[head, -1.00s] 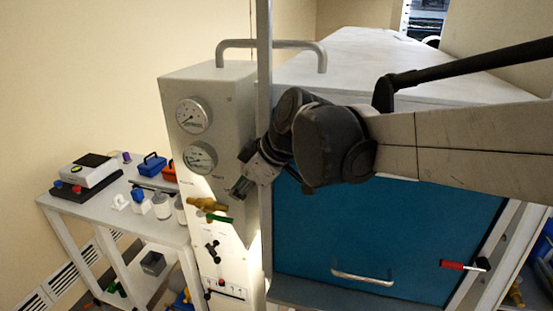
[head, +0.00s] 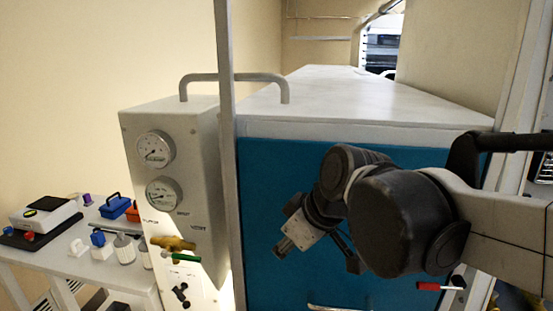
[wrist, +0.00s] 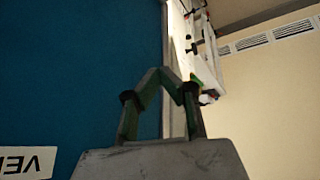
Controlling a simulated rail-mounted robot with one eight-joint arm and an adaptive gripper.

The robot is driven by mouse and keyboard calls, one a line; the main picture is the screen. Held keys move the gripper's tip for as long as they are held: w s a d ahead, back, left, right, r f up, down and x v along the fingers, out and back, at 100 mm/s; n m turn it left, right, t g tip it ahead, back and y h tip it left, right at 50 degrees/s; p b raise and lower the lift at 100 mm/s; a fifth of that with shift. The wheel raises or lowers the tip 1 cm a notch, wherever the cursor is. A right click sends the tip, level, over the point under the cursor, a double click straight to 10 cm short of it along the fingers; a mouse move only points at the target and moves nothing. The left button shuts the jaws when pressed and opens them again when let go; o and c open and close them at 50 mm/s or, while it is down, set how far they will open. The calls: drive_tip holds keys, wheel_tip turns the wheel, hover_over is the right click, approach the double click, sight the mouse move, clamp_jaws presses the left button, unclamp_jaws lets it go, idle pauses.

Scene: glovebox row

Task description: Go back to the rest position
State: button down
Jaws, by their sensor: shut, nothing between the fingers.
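My gripper (head: 281,246) hangs in front of the blue panel (head: 262,190) of the glovebox, to the right of the gauge column, in the head view. In the wrist view my gripper (wrist: 160,76) shows its two green-grey fingers with the tips together and nothing between them. The blue panel (wrist: 75,70) fills the left of the wrist view. My gripper is apart from the brass valve with the green handle (head: 178,248).
The gauge column (head: 195,205) with two round gauges stands left of the panel. A grey post (head: 226,120) rises between them. A side table (head: 70,258) with small items is at far left. A red-handled lever (head: 438,286) is at lower right. Open wall space lies left.

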drive_tip(key=s+d+f+m+h+b, duration=0.1)
drive_tip(key=s+d+f+m, duration=0.2)
drive_tip(key=d, duration=0.3)
drive_tip(key=s+d+f+m+t+h+b, duration=0.1)
drive_tip(key=s+d+f+m+h, duration=0.1)
drive_tip(key=d, duration=0.5)
drive_tip(key=s+d+f+m+t+h+b, duration=0.1)
drive_tip(key=s+d+f+m+b, duration=0.1)
drive_tip(key=s+d+f+m, duration=0.3)
drive_tip(key=shift+d+f+m+h, duration=0.4)
drive_tip(key=shift+d+f+m, duration=0.1)
drive_tip(key=shift+d+f, duration=0.25)
